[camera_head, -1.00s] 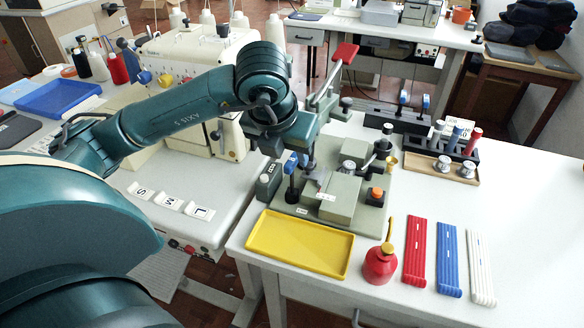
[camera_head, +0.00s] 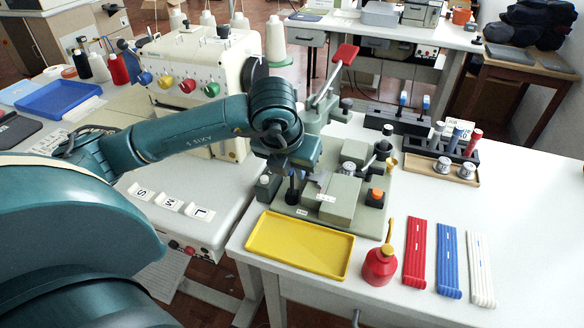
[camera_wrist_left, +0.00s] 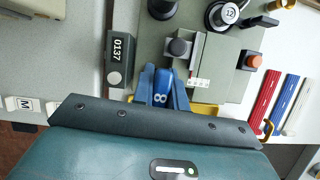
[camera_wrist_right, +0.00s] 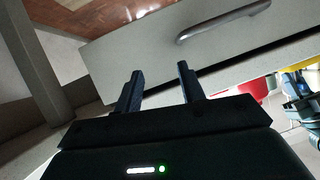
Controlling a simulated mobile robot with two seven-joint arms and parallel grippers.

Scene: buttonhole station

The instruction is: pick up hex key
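The hex key's blue handle (camera_wrist_left: 160,92), marked 8, shows in the left wrist view between my left gripper's fingers (camera_wrist_left: 161,78). The fingers lie along both sides of the handle with no clear gap, so the gripper looks shut on it. The handle's lower end and the key's shaft are hidden. In the head view my left gripper (camera_head: 290,172) is low over the left side of the grey-green fixture (camera_head: 340,195) and hides the key. My right gripper (camera_wrist_right: 160,80) is open and empty, facing a drawer front with a metal handle.
A dark block labelled 0137 (camera_wrist_left: 120,58) stands close left of the left gripper. A yellow tray (camera_head: 300,245) and a red oil can (camera_head: 380,266) are in front of the fixture. Red, blue and white strips (camera_head: 448,260) lie right. The table's right side is clear.

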